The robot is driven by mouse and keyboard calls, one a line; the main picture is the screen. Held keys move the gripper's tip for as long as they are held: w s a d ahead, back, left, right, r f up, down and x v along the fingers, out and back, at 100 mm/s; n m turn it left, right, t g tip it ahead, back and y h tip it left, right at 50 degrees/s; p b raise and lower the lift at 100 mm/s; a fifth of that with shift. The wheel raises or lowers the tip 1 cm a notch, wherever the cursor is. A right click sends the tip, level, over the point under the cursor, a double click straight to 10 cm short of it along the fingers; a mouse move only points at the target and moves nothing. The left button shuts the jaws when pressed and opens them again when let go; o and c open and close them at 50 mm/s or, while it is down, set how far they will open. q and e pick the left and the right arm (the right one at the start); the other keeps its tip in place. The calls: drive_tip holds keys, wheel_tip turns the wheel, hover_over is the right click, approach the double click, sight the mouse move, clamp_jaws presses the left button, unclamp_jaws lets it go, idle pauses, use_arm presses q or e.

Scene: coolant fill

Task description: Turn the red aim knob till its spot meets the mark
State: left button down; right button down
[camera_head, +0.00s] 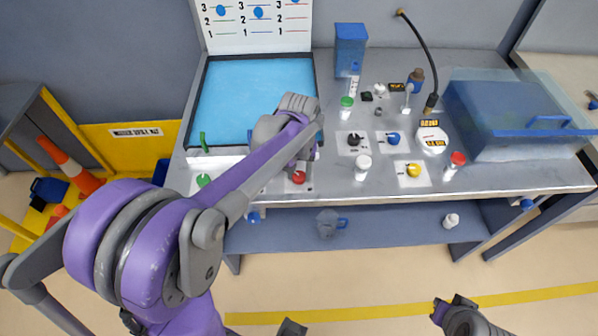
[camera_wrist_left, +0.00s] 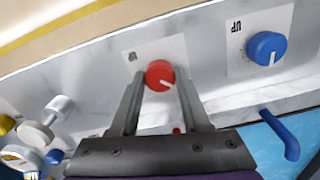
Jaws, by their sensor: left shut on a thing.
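The red knob (camera_head: 299,177) sits on a white plate at the front edge of the bench, right of the blue panel. In the left wrist view the red knob (camera_wrist_left: 160,75) shows a white pointer line toward its lower right. My left gripper (camera_head: 297,163) has its two fingers on either side of the knob and is shut on it; the left gripper (camera_wrist_left: 156,88) also fills the lower wrist view. I cannot make out the knob's spot or mark; my arm hides part of the panel. My right gripper (camera_head: 455,308) hangs off the bench at the lower right, its jaws unclear.
A white bottle (camera_head: 363,168), a black knob (camera_head: 354,139) and a yellow knob (camera_head: 413,170) stand to the right.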

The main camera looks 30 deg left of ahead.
sight(299, 175)
use_arm(q)
drive_tip(key=shift+c, duration=1.9)
unclamp_jaws()
drive_tip(key=shift+r, duration=0.1)
wheel_tip(299, 175, up, 11)
drive_tip(key=shift+p, duration=0.35)
